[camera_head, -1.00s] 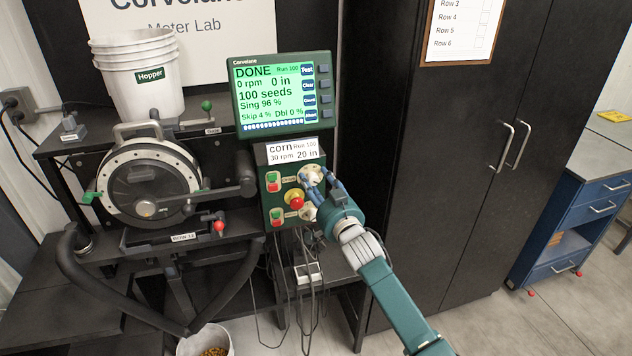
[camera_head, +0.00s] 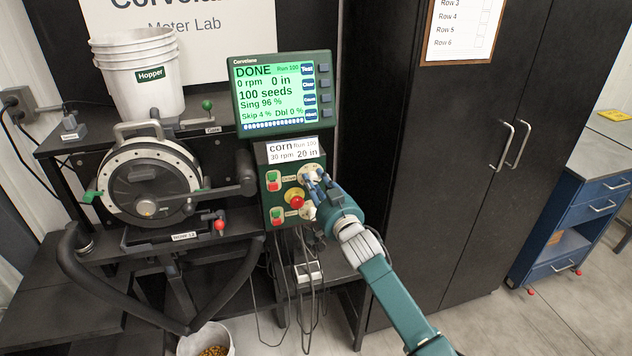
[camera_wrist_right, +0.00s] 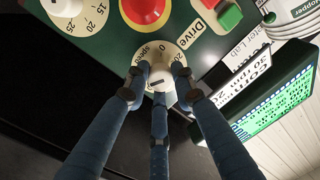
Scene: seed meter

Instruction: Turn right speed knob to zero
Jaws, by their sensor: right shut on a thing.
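The right speed knob (camera_wrist_right: 161,74) is a small white knob on a cream dial (camera_wrist_right: 170,52) marked "speed", with a 0 and a 20 showing in the right wrist view. A dark line shows on the knob, but what it points to is hard to tell. My right gripper (camera_wrist_right: 158,82) has its three blue fingers closed around the knob. In the head view my right gripper (camera_head: 316,180) is at the upper dial (camera_head: 305,172) on the right of the green control box (camera_head: 280,178), covering most of it. My left gripper is out of view.
A red emergency button (camera_head: 296,202) on a yellow ring is left of my fingers. A second dial (camera_wrist_right: 75,14) is close by. The monitor (camera_head: 283,92) above reads DONE, 0 rpm. The seed meter (camera_head: 146,183) stands left; the black cabinet (camera_head: 440,150) stands right.

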